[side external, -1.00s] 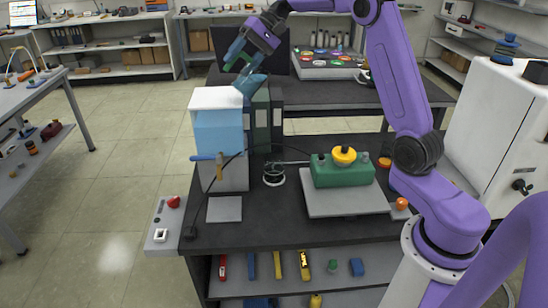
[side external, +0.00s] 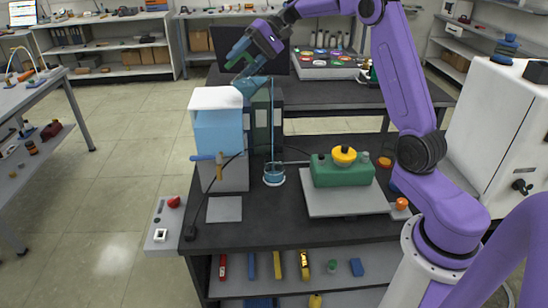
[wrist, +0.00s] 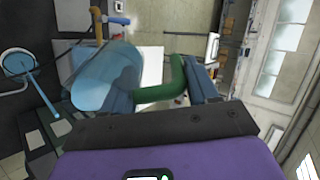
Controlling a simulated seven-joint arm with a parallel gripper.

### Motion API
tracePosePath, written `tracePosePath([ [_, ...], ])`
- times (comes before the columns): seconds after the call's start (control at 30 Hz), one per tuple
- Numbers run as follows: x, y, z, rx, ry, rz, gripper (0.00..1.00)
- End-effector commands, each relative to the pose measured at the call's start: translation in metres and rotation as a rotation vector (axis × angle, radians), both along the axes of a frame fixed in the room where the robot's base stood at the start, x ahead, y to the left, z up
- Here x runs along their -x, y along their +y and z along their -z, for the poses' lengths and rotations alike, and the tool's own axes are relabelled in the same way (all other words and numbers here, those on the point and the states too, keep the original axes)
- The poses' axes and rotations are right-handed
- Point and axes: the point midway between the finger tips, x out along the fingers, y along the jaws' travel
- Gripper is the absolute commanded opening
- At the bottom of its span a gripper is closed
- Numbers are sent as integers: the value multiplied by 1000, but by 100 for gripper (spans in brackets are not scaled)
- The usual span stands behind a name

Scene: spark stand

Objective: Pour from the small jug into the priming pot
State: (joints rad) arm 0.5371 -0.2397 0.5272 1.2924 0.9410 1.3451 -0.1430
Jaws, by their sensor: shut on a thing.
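The small jug (side external: 250,86) is translucent blue with a green handle (wrist: 165,85), and it is tilted high over the bench. My gripper (side external: 238,55) is shut on the handle. In the wrist view the jug body (wrist: 100,78) is in front of the jaws. A thin blue stream (side external: 272,125) falls from the jug into the priming pot (side external: 274,175), a small clear round vessel on the dark bench. Blue liquid shows in the pot, which also appears in the wrist view (wrist: 18,63). The exact level is too small to read.
A blue and white tank (side external: 220,135) stands left of the stream, with a tap and hose. A green block with a yellow knob (side external: 343,168) sits on a grey plate (side external: 340,203) to the right. A thin rod joins the block toward the pot.

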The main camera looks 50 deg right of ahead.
Motion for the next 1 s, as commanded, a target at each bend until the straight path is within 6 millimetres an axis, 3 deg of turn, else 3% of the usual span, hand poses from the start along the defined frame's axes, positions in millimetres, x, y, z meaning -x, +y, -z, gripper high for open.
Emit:
tracePosePath([
  [1.0,2,-4,-2,-96,-39,1,2],
])
